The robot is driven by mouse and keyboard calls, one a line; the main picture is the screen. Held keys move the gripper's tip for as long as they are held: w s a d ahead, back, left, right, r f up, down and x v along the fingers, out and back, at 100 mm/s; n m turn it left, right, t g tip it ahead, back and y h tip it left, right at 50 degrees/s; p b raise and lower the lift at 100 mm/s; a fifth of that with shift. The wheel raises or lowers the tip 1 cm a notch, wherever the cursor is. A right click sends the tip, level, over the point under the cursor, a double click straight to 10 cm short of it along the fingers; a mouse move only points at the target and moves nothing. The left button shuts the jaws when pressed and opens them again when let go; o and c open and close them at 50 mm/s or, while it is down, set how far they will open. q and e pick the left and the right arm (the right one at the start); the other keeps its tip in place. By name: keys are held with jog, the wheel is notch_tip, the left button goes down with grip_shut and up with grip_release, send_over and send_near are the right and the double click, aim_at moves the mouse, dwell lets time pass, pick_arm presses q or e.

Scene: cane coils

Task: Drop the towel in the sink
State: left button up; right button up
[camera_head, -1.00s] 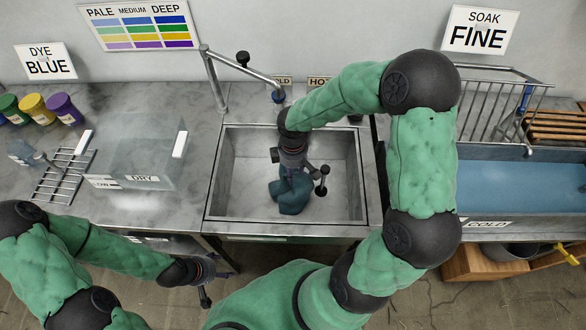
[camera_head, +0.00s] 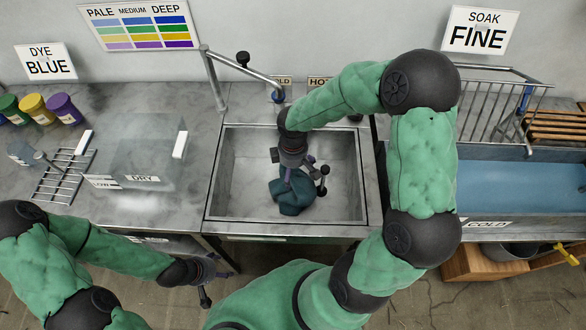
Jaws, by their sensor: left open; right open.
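A crumpled dark teal towel (camera_head: 290,197) lies in the metal sink (camera_head: 238,196), near the middle of the basin. My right gripper (camera_head: 299,183) is inside the sink, pointing down just over the towel, with its fingers spread open. The gripper hides part of the towel's top, and I cannot tell whether a finger touches it. My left gripper (camera_head: 218,282) is open and empty, low in front of the counter's edge, left of the sink.
The faucet (camera_head: 240,66) arches behind the sink. A clear box labelled DRY (camera_head: 150,150) and a wire rack (camera_head: 62,176) stand on the left counter. A blue-water tub (camera_head: 530,185) with a metal rack (camera_head: 495,105) is at the right.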

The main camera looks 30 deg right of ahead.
notch_tip(320, 180, up, 5)
jog(key=p, duration=0.4)
jog(key=shift+r, duration=0.2)
notch_tip(320, 180, up, 12)
dwell(0.6)
dwell(0.4)
